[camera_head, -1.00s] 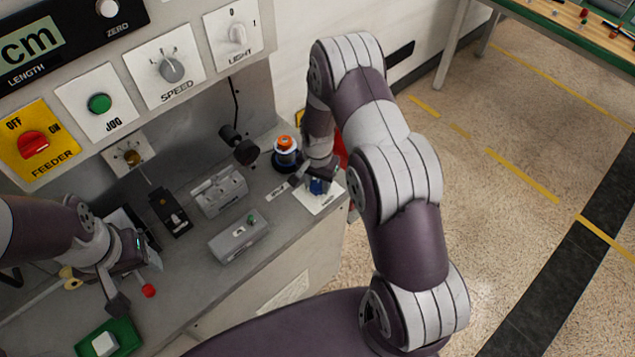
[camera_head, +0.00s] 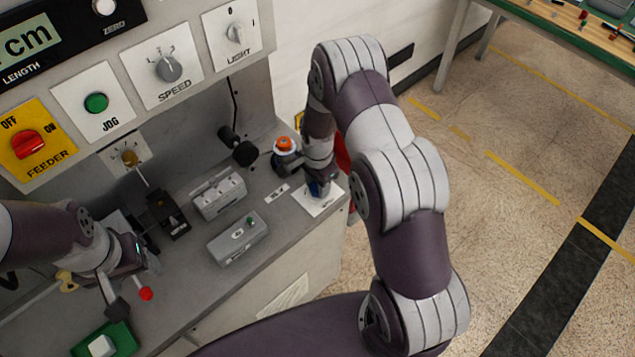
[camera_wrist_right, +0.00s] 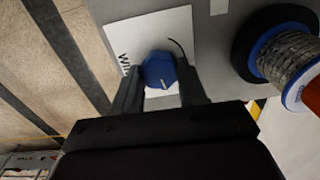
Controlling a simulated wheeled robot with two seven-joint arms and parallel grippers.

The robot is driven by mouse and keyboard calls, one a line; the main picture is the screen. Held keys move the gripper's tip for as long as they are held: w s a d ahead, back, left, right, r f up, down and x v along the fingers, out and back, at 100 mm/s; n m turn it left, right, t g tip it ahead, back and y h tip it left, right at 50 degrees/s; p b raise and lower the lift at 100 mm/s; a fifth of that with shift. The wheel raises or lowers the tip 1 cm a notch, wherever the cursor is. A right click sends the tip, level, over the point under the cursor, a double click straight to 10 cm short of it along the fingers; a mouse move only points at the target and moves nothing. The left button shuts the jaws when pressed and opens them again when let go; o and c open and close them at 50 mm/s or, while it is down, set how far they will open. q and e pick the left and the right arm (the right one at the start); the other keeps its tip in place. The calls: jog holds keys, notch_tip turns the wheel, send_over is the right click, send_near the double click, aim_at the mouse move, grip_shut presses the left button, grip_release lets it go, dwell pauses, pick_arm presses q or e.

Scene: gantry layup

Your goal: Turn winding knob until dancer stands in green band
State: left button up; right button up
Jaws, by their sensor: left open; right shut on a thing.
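The blue winding knob (camera_wrist_right: 159,71) sits on a white plate (camera_wrist_right: 118,35) in the right wrist view. In the head view, the knob (camera_head: 318,188) shows at the right end of the bench, partly covered by my right gripper. My right gripper (camera_wrist_right: 158,84) has a finger on each side of the knob and is shut on it. My left gripper (camera_head: 135,284) is open over the left part of the bench, near a red ball (camera_head: 146,294). I cannot make out the dancer or its green band for certain.
A spool with an orange top (camera_head: 284,144) stands close beside my right gripper, and its wire winding (camera_wrist_right: 290,58) shows in the wrist view. Grey blocks (camera_head: 238,239) sit mid-bench. A green tray (camera_head: 122,340) lies front left. The control panel with the feeder switch (camera_head: 28,144) rises behind.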

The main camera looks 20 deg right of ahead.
aim_at(317, 186)
jog(key=o, duration=1.1)
jog(key=shift+c, duration=0.2)
notch_tip(317, 186, up, 13)
jog(key=b, duration=0.2)
jog(key=shift+f, duration=0.2)
